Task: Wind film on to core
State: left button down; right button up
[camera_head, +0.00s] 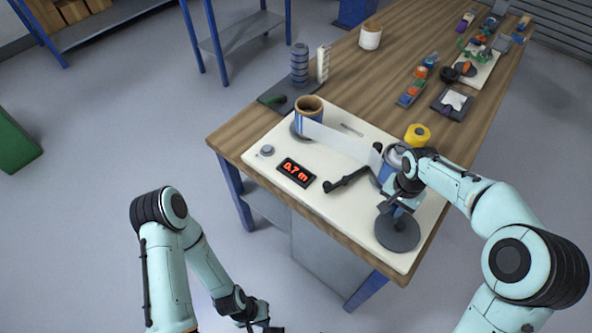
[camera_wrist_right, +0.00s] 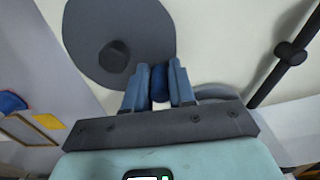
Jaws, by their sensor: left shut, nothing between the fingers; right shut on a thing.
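On a cream winding board (camera_head: 272,135), film (camera_head: 335,138) runs as a pale strip from the blue-edged roll (camera_head: 309,112) at left to the blue core (camera_head: 384,173) at right, partly hidden by my right arm. A red display (camera_head: 297,171) reads 0.7 m. A grey disc (camera_head: 397,235) with a central hub lies at the near right; it also shows in the right wrist view (camera_wrist_right: 90,30). My right gripper (camera_wrist_right: 158,85) is shut on a small blue knob (camera_wrist_right: 159,78) by the disc's edge. My left gripper (camera_head: 265,322) is shut and empty, low in front of the table.
A black lever (camera_head: 347,180) lies on the board beside the core, left of my right gripper. A yellow roll (camera_head: 417,134) stands behind the core. A grey stand (camera_head: 278,96) with stacked pieces is at the left edge. Trays and tools fill the table's far right.

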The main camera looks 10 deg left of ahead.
aim_at(380, 220)
jog(key=shift+o, duration=0.3)
jog(key=shift+s+a+f, duration=0.2)
jog(key=shift+s+a, duration=0.25)
jog(key=shift+s, duration=0.25)
jog(key=shift+s+a+r, duration=0.1)
jog(key=shift+s+r, duration=0.1)
grip_shut()
pick_arm(q)
jog(key=shift+s+f, duration=0.35)
pick_arm(e)
jog(key=shift+w, duration=0.1)
jog(key=shift+a+b, duration=0.45)
jog(key=shift+s+a+r, duration=0.1)
jog(key=shift+s+a, duration=0.4)
pick_arm(q)
jog(key=shift+s+f, duration=0.2)
jog(key=shift+f, duration=0.25)
pick_arm(e)
jog(key=shift+w, duration=0.1)
